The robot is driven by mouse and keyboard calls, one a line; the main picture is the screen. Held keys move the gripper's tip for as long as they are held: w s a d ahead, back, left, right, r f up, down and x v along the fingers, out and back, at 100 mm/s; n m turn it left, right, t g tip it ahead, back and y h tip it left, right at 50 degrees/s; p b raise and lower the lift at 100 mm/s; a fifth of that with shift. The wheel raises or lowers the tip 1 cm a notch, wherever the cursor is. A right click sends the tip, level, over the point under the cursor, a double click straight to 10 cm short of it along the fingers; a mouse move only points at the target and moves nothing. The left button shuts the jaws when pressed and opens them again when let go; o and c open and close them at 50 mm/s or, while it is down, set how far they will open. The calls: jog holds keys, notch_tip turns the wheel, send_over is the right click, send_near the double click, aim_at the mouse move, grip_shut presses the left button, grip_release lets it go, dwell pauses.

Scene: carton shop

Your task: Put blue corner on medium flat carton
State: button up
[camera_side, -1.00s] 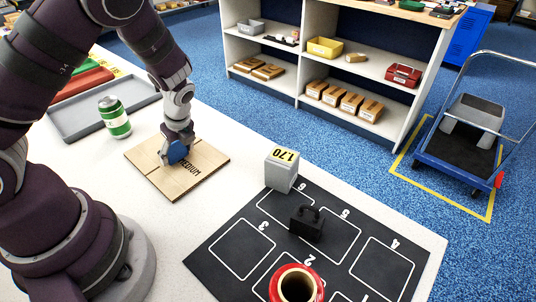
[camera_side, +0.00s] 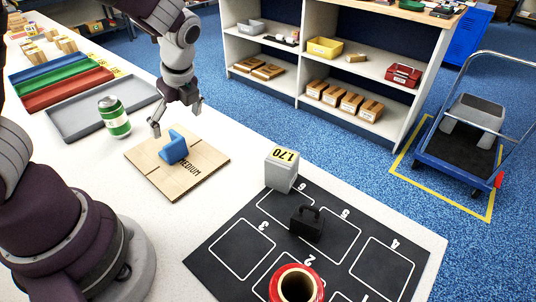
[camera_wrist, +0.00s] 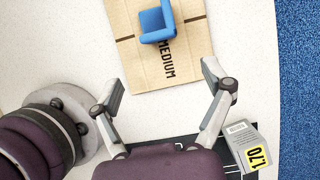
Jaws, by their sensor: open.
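The blue corner (camera_side: 174,147) rests on the medium flat carton (camera_side: 200,158), a tan flat sheet marked MEDIUM lying on the white table. In the wrist view the blue corner (camera_wrist: 157,22) sits on the carton (camera_wrist: 188,55), just above the printed word. My gripper (camera_side: 177,118) is open and empty, raised above and behind the corner in the side view, apart from it. In the wrist view my gripper's fingers (camera_wrist: 160,80) are spread wide, with the corner beyond their tips.

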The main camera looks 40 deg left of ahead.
jog(key=s+d+r+n+t+h, duration=0.4)
jog(key=r+n, duration=0.5)
jog(key=n, duration=0.9)
jog(key=s+d+t, duration=0.1)
jog(key=s+d, duration=0.1)
jog(key=shift+s+d+r+t+h, duration=0.3)
jog(key=shift+d+r, duration=0.1)
